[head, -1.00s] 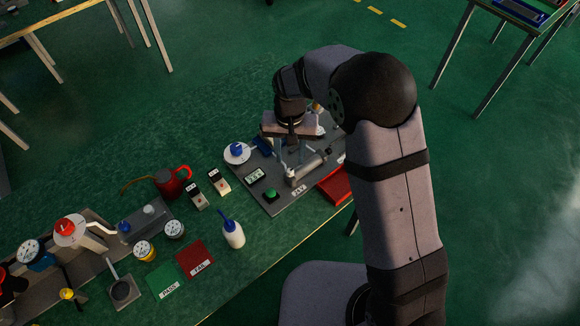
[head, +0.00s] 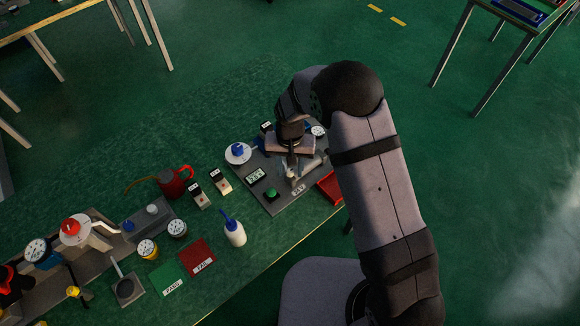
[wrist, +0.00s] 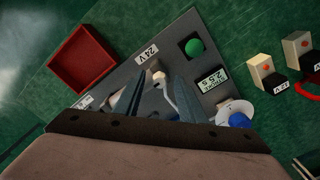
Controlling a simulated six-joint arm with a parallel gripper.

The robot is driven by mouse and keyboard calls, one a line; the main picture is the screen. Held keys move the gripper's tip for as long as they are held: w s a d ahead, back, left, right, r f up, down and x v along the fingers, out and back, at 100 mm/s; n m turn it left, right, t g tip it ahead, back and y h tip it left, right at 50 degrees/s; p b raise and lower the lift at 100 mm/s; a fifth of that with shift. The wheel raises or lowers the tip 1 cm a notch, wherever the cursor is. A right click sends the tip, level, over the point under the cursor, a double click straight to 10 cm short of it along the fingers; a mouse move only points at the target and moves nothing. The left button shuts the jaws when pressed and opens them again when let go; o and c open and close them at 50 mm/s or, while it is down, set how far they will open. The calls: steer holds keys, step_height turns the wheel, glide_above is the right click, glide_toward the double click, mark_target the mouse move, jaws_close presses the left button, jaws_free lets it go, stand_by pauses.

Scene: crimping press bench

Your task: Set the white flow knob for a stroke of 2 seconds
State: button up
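My gripper (head: 291,165) hangs low over the right part of the grey press board (head: 287,205). In the wrist view its two dark fingers (wrist: 154,82) are apart. A pale rod-like part (wrist: 163,88) shows between and beyond them; I cannot tell whether they touch it. A light grey cylinder (head: 300,187) lies under the gripper. I cannot clearly pick out the white flow knob; the gripper may hide it. A small display (head: 256,176) on the board seems to read about 2.5 in the wrist view (wrist: 212,81).
A green button (head: 271,194), a white disc with a blue knob (head: 237,153) and a red tray (head: 331,187) are close by.

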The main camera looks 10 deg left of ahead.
mark_target(290, 171)
jaws_close()
steer(key=shift+n+b, duration=0.6)
steer(key=shift+n, duration=1.6)
jaws_free()
steer(key=shift+r, duration=0.15)
steer(key=shift+r+b, duration=1.15)
steer(key=shift+r, duration=2.4)
